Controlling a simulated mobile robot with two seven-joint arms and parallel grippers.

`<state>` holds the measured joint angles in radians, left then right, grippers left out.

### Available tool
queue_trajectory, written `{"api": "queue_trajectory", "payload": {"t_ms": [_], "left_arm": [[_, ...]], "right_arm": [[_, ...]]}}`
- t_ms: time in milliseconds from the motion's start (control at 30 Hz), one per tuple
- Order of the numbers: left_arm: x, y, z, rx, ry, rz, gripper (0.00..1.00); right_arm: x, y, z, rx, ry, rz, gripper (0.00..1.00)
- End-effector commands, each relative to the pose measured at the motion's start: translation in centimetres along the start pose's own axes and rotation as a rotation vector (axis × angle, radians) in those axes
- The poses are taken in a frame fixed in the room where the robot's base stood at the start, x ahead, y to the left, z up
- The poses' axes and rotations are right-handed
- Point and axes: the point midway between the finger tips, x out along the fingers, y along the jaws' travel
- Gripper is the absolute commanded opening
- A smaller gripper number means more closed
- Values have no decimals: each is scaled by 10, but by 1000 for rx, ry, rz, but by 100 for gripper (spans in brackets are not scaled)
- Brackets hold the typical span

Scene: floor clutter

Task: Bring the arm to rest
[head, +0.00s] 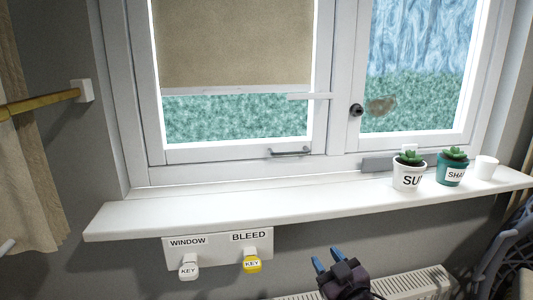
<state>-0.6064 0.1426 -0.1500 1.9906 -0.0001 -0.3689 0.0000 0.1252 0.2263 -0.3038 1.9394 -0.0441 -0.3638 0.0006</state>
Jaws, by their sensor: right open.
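My right gripper (327,259) shows at the bottom of the head view, right of centre. Its two blue fingertips point up and stand apart, with nothing between them. It is in front of the grey wall and radiator, below the front edge of the white window sill (230,206). It appears apart from the sill and the key board. My left gripper does not show.
A white pot (407,177), green pot (450,174) and white cup (486,167) stand on the sill. A radiator (415,283) is below.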

Motion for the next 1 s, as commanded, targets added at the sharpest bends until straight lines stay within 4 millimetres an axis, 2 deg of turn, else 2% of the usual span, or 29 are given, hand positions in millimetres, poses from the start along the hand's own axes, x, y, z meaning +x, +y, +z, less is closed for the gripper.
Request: {"api": "queue_trajectory", "payload": {"t_ms": [33, 167, 300, 367, 500, 600, 700, 800, 1000], "left_arm": [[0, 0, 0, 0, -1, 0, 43], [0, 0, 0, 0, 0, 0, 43], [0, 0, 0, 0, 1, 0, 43], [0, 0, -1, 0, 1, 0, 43], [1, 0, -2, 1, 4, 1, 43], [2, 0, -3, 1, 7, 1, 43], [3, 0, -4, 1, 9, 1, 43], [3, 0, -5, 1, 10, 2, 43], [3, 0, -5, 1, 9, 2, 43]], "right_arm": [[-16, 3, 22, 32, -46, 17, 40], [-59, 10, 71, 104, -147, 61, 40], [-111, 14, 121, 158, -260, 112, 40], [-135, 14, 141, 176, -312, 134, 40], [-196, 10, 186, 213, -438, 178, 40], [-237, 1, 211, 236, -520, 197, 40], [-269, -9, 228, 254, -583, 204, 40], [-290, -16, 237, 264, -624, 208, 40], [-304, -19, 243, 268, -650, 209, 40]]}}
